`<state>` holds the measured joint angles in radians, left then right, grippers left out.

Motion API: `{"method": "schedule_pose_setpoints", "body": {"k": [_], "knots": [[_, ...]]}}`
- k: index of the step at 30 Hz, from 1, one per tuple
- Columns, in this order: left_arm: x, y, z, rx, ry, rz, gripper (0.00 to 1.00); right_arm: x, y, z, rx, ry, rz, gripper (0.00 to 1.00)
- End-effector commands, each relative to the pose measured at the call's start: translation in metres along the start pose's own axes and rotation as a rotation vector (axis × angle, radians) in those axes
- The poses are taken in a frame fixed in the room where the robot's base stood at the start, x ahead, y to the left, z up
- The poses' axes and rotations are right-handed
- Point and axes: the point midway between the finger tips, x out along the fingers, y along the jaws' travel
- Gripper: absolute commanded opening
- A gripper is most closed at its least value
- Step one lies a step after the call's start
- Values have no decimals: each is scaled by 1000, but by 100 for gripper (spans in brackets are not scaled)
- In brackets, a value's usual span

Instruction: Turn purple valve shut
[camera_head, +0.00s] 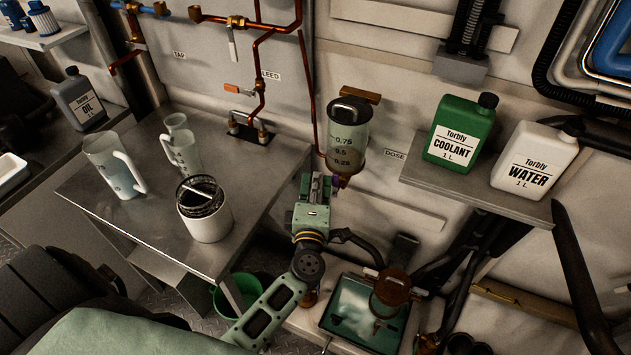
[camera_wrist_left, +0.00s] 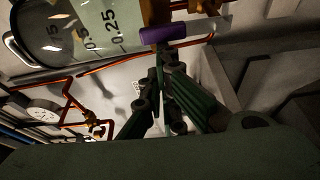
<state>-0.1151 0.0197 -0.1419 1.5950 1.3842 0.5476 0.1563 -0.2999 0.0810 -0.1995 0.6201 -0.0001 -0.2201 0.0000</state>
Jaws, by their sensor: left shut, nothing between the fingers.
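The purple valve handle (camera_wrist_left: 165,35) sits under the clear dosing cylinder (camera_head: 348,135), next to its brass outlet. In the left wrist view it lies crosswise just beyond my fingertips. In the head view only a small bit of purple shows, mostly hidden behind my fingers. My left gripper (camera_head: 318,186) is upright just below and left of the outlet, shut and empty. In the left wrist view its fingertips (camera_wrist_left: 163,62) are together close to the handle; whether they touch it I cannot tell. The cylinder (camera_wrist_left: 75,28) also shows there. My right gripper is in neither view.
A metal table (camera_head: 130,215) with pitchers and a white canister (camera_head: 208,222) stands left. A shelf (camera_head: 480,190) with green coolant and white water jugs is at right. A tray (camera_head: 345,325) lies below. Copper pipes (camera_head: 262,60) run along the wall left of the cylinder.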

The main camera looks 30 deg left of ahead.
Motion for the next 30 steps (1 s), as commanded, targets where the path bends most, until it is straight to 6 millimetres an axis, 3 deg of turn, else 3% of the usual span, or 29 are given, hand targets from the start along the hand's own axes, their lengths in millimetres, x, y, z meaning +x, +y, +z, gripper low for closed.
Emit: {"method": "schedule_pose_setpoints", "body": {"k": [17, 30], "knots": [[-3, 4, 10, 125, -3, 43, 0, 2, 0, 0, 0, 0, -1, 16], [-12, 10, 36, 478, -2, 166, 0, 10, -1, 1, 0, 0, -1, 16]]}}
